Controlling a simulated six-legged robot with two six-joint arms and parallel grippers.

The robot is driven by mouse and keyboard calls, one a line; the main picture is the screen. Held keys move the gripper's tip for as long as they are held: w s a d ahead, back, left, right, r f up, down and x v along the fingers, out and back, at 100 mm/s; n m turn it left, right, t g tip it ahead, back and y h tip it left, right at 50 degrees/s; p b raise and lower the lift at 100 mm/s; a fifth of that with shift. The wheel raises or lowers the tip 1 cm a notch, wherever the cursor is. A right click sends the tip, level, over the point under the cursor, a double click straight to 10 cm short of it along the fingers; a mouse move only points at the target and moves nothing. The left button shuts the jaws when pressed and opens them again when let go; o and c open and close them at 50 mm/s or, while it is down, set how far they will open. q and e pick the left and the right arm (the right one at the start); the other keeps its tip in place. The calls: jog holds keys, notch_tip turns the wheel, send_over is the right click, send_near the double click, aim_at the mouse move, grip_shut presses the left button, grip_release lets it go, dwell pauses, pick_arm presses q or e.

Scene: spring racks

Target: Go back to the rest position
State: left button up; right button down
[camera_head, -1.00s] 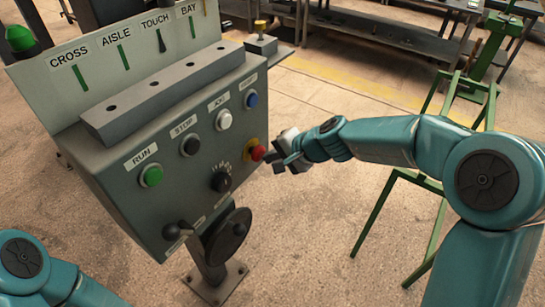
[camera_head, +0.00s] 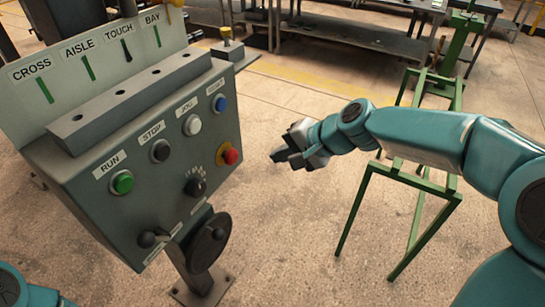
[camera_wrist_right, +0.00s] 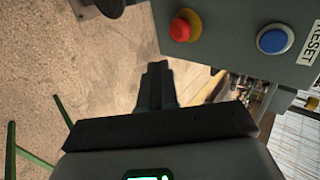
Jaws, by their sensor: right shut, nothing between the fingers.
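My right gripper (camera_head: 284,156) is shut and empty, in the air to the right of the grey control panel (camera_head: 75,195). It is apart from the panel, with a clear gap to the red button on a yellow base (camera_head: 229,155). In the right wrist view, my shut fingers (camera_wrist_right: 157,70) point towards the open floor, below and left of the red button (camera_wrist_right: 181,29) and the blue button (camera_wrist_right: 272,40). Of my left arm only a teal piece shows at the lower left of the head view; its gripper is out of view.
The panel also carries a green RUN button (camera_head: 122,182), a black STOP button (camera_head: 160,151), a white button (camera_head: 192,125), a dial (camera_head: 195,187) and a handwheel (camera_head: 207,243). A green metal frame (camera_head: 350,212) stands below my right forearm. Workbenches (camera_head: 360,38) stand behind.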

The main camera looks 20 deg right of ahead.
dwell(0.4)
jog(key=shift+s+r, duration=0.1)
jog(key=shift+s, duration=0.05)
jog(key=s+a+f+n+g+h, duration=0.1)
jog(key=s+f+g, duration=0.15)
jog(key=f, duration=0.85)
jog(key=s+a+f+n+g+h, duration=0.1)
jog(key=s+a+f+n, duration=0.15)
jog(key=f, duration=0.85)
jog(key=s+a+f+n+g, duration=0.1)
jog(key=s+a+f+n, duration=0.1)
jog(key=s+f, duration=0.5)
jog(key=s+a+f+n+g, duration=0.2)
jog(key=s+a+f+n, duration=0.1)
jog(key=s+f, duration=0.5)
jog(key=s, duration=0.3)
